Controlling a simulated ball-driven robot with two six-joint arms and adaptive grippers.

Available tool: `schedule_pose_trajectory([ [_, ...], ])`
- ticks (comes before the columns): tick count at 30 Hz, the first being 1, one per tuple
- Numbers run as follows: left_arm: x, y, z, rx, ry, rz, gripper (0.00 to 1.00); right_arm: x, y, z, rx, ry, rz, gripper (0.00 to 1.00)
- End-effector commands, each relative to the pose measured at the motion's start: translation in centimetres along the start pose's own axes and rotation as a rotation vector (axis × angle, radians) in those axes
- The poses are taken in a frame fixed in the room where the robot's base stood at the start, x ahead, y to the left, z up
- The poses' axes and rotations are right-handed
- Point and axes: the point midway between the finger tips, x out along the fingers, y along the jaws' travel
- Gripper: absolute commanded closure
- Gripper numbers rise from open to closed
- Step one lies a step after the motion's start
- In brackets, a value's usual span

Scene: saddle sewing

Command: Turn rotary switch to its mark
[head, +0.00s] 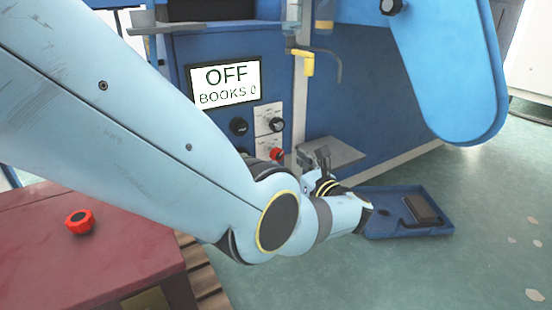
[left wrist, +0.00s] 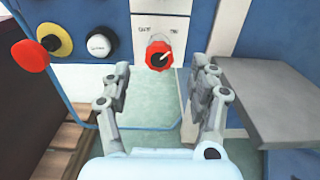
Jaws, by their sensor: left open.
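The rotary switch is a red knob (left wrist: 159,56) on a pale plate on the blue machine front, in the upper middle of the left wrist view. A white line on it points up and to the right. Small labels sit above it at left and right, too blurred to read surely. A red knob (head: 277,154) also shows low on the machine panel in the head view. My left gripper (left wrist: 162,82) is open and empty, its fingers either side of the knob in the picture with no visible contact. It also shows in the head view (head: 320,163). My right gripper is not in view.
A grey shelf (left wrist: 275,105) juts out just right of my left gripper. A display (head: 225,84) reads OFF and BOOKS 0. Black knobs (head: 239,126) sit below it. A blue tray (head: 380,229) lies beyond my wrist. A red-topped box (head: 80,265) stands at lower left.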

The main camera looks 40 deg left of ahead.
Motion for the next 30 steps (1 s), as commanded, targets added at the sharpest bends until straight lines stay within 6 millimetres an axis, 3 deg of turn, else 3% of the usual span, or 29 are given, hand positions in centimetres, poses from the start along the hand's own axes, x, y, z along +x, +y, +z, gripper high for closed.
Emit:
schedule_pose_trajectory([
  [3,2.6,0.1,-0.3,0.003,-0.001,0.001,0.39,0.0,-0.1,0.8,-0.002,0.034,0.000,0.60],
  [9,5.7,0.1,-0.4,0.002,0.002,0.000,0.39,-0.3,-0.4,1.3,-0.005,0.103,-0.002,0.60],
  [22,6.8,0.1,-0.2,0.000,0.004,0.000,0.39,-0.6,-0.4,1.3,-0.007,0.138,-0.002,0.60],
  [30,6.8,0.1,-0.2,0.000,0.004,-0.001,0.75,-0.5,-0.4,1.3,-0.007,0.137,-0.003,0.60],
])
